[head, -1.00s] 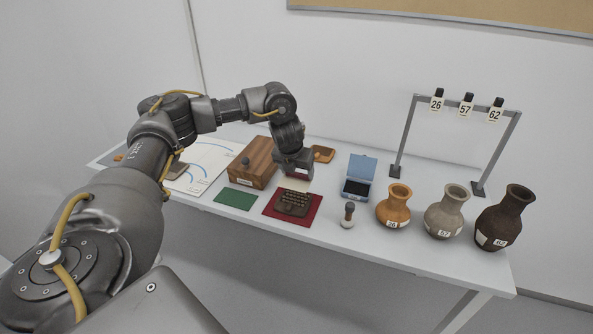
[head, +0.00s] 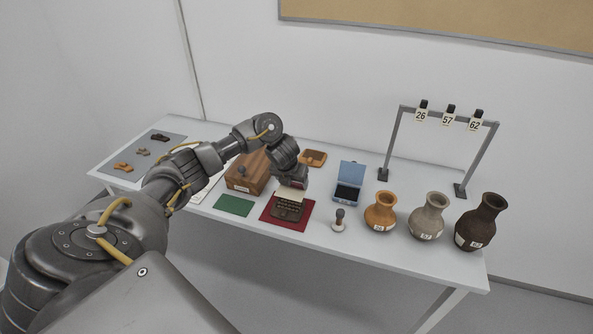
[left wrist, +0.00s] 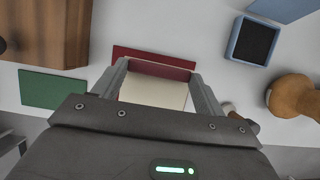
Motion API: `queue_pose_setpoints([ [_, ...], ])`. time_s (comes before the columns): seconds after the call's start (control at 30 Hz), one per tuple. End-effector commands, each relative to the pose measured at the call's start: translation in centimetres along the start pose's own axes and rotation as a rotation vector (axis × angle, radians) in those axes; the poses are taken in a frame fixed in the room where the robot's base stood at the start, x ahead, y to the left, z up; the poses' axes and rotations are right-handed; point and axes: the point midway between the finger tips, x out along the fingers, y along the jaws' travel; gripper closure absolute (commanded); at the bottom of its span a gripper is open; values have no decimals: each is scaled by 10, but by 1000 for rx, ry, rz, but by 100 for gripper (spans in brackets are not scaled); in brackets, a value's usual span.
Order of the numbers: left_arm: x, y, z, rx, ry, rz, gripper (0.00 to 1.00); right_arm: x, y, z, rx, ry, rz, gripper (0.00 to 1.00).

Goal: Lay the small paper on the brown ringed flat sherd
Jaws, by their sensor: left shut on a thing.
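My left gripper (head: 292,184) is shut on the small paper (head: 291,193), a cream sheet. The left wrist view shows the paper (left wrist: 153,92) spanning between the two fingers. A brown flat piece with rows of raised marks (head: 287,211), seemingly the ringed sherd, lies on a red mat (head: 268,214). The paper is over its far part; I cannot tell whether they touch. In the left wrist view the paper hides the sherd, and only part of the red mat (left wrist: 140,54) shows. My right gripper is out of view.
A wooden box (head: 247,174) and green mat (head: 234,205) lie left, an orange-brown tray (head: 313,157) behind. Right are a stamp (head: 339,222), an open blue box (head: 348,190), three vases (head: 427,217) and a tag rack (head: 449,121). Several sherds (head: 142,152) lie far left.

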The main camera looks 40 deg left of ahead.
Motion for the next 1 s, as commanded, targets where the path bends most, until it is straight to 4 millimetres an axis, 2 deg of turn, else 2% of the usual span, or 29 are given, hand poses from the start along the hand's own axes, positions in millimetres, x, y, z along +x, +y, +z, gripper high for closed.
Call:
queue_pose_setpoints([
  [0.1, 1, 4, -3, -9, -1, 1, 57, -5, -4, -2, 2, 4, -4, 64],
  [0.37, 4, 5, -5, -10, -3, 3, 57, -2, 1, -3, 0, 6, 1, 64],
  [0.83, 33, 4, -17, -11, -3, 2, 57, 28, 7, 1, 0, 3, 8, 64],
  [1.0, 37, 5, -18, -10, -4, 3, 57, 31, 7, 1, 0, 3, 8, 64],
])
